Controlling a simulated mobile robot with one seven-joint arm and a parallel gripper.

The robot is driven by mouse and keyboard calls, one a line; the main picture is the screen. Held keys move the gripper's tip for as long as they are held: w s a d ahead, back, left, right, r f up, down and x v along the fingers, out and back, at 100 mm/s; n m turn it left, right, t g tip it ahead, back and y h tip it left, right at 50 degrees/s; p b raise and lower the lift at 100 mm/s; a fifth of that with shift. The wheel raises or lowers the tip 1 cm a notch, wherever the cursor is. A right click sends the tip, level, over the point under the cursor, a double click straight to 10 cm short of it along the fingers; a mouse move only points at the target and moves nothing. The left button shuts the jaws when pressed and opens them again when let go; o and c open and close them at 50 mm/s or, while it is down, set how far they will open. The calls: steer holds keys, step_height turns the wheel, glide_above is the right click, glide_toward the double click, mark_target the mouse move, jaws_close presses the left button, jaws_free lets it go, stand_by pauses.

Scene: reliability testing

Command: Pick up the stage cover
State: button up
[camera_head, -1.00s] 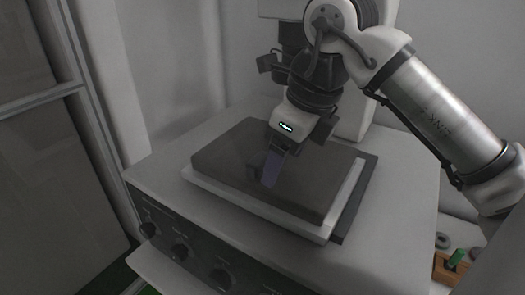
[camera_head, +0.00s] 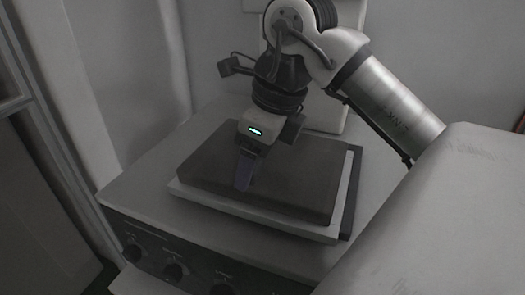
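The stage cover appears to be the dark grey flat slab (camera_head: 300,190) lying on a pale plate (camera_head: 225,205) on top of the bench unit. My gripper (camera_head: 244,178) points down over the left-middle part of the slab. Its dark bluish finger overlaps the slab in the picture. Whether it touches the slab, I cannot tell. Only one finger shows clearly, so the gap between the fingers is hidden. Nothing is visibly held.
The bench unit (camera_head: 135,190) has several black knobs on its dark front panel (camera_head: 190,268). A large grey block (camera_head: 440,210) fills the lower right and hides the unit's right side. A dark strip (camera_head: 350,190) lies along the slab's right side. Walls stand close behind.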

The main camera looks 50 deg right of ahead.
steer(key=c, duration=1.1)
steer(key=shift+c, duration=0.4)
steer(key=shift+w+r, duration=0.1)
